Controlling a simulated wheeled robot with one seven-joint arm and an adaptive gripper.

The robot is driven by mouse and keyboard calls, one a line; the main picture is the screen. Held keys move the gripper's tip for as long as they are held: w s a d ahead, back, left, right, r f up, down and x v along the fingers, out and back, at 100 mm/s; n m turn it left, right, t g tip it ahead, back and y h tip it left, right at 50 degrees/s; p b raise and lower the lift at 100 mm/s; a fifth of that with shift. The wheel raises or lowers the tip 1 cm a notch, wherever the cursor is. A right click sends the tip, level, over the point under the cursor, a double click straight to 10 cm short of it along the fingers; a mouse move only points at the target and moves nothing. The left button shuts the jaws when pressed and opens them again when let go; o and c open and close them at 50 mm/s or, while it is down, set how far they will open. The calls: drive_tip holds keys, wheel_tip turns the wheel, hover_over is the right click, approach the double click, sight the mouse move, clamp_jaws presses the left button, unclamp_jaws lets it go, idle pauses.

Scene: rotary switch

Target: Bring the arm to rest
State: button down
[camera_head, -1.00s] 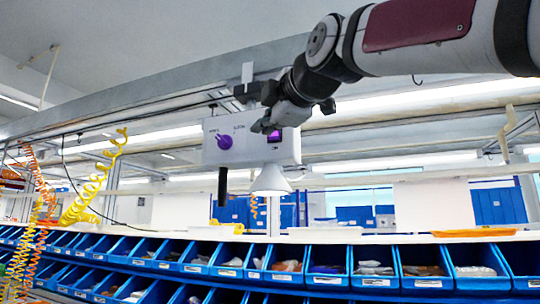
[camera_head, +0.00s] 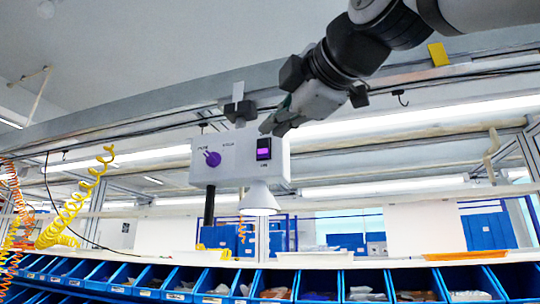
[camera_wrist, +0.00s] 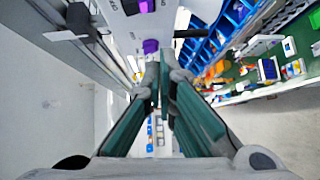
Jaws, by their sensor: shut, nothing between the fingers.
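The white switch box (camera_head: 225,165) hangs at the centre of the head view, with a purple rotary knob (camera_head: 212,158) on its left and a lit purple button or display (camera_head: 264,150) on its right. My gripper (camera_head: 268,126) is just above the box's top right part in that view. Whether it touches the box cannot be told. In the wrist view the box (camera_wrist: 131,25) is at the top, with the purple knob (camera_wrist: 150,46) just beyond my fingertips (camera_wrist: 158,70). The green-padded fingers are close together with nothing between them.
A lamp-like white cone (camera_head: 259,198) hangs under the box. A grey overhead rail (camera_head: 150,115) runs behind it. Rows of blue bins (camera_head: 330,282) line the bottom. Yellow coiled hoses (camera_head: 75,210) hang at left. The upper left is open room.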

idle(0.4)
drive_tip(key=s+d+f+m+g+h, duration=0.1)
drive_tip(key=d+f+m+g+h, duration=0.3)
drive_tip(key=f, duration=1)
drive_tip(key=s+d+f+m+g+h, duration=0.1)
drive_tip(key=d+f+m, duration=0.55)
drive_tip(key=f, duration=0.75)
drive_tip(key=s+d+f+m+g, duration=0.2)
drive_tip(key=s+f+m, duration=0.2)
drive_tip(key=f, duration=0.4)
drive_tip(key=s+d+f+m+g+h, duration=0.1)
drive_tip(key=s+f+m, duration=0.3)
drive_tip(key=f, duration=0.4)
drive_tip(key=s+d+f+m+g+h, duration=0.1)
drive_tip(key=s+d+f+m+g, duration=0.1)
drive_tip(key=f, duration=0.7)
drive_tip(key=s+d+m, duration=0.1)
drive_tip(key=s+m, duration=0.1)
drive_tip(key=s, duration=0.1)
drive_tip(key=shift+g, duration=0.3)
